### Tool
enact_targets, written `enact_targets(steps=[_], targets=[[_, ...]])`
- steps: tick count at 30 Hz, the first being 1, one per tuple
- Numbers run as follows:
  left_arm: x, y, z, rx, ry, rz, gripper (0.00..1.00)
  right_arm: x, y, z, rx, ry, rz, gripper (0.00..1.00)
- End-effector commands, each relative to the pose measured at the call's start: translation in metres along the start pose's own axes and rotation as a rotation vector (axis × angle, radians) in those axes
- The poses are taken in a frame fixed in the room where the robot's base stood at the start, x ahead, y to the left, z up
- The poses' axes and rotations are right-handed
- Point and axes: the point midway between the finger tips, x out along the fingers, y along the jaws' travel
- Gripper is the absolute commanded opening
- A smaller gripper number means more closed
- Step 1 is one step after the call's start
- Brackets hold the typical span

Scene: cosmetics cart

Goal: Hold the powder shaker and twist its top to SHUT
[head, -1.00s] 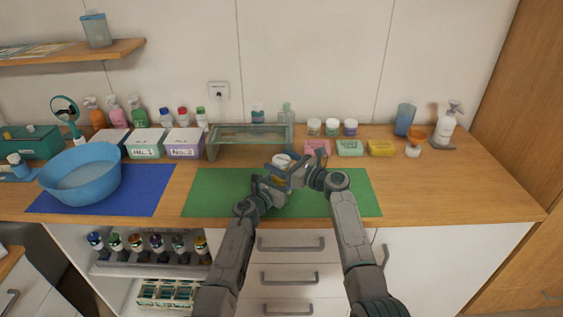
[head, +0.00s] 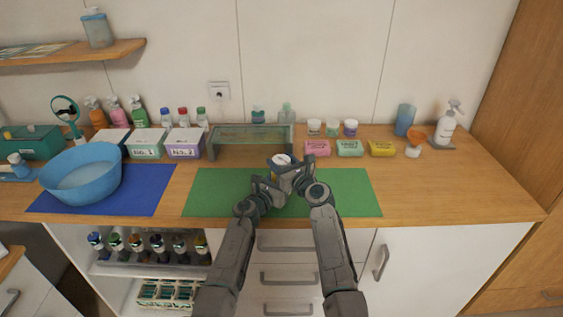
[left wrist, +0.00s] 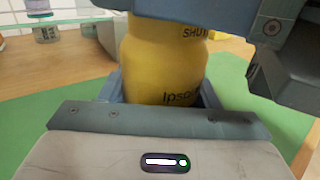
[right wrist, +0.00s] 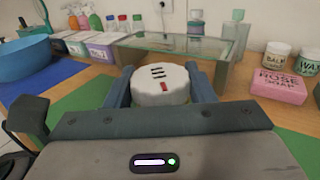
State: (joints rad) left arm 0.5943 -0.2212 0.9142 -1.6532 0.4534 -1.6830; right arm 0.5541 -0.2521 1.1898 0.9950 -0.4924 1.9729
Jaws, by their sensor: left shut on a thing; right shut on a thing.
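The powder shaker has a yellow body (left wrist: 165,60) with the word SHUT and part of a brand name on it. Its white ribbed top (right wrist: 160,84) has black slots and a red mark, which faces the near side in the right wrist view. In the head view the top (head: 281,159) shows over the green mat, while most of the body is hidden by my grippers. My left gripper (head: 266,183) is shut around the yellow body. My right gripper (head: 290,172) is shut on the white top above it. Whether the red mark lines up with SHUT cannot be told.
The green mat (head: 215,196) lies below. A glass-topped stand (head: 246,131) is close behind the shaker. Soap boxes, one pink (head: 317,147), stand behind to the right. A blue bowl (head: 82,175) is at left. The counter at front right is clear.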

Motion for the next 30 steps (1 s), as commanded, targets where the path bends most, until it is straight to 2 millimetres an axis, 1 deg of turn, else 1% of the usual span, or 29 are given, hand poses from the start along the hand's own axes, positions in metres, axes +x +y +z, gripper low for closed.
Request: enact_targets(steps=[4,13,14,16,17,25,28,30], targets=[[0.0,-0.001,0.001,0.0,-0.001,-0.001,0.33,0.0,0.0,0.0,-0.001,-0.001,-0.041,0.27],[0.0,-0.001,0.001,-0.001,-0.001,-0.001,0.33,0.0,0.0,0.0,0.0,-0.001,-0.043,0.27],[0.0,-0.001,0.001,-0.001,-0.001,-0.001,0.33,0.0,0.0,0.0,0.0,-0.001,-0.043,0.55],[0.0,-0.001,0.001,-0.001,-0.001,-0.001,0.33,0.0,0.0,0.0,0.0,-0.001,-0.043,0.69],[0.0,0.0,0.001,-0.001,-0.001,-0.001,0.33,0.0,0.0,0.0,0.0,-0.001,-0.043,0.72],[0.0,0.0,0.001,0.0,-0.001,0.0,0.33,0.0,0.0,0.001,-0.001,-0.002,-0.042,0.72],[0.0,0.0,0.001,0.0,-0.001,0.0,0.33,0.0,0.0,0.008,-0.002,-0.005,-0.042,0.72],[0.0,0.0,0.001,0.0,-0.001,0.0,0.33,0.0,0.0,0.018,-0.003,-0.005,-0.042,0.72]])
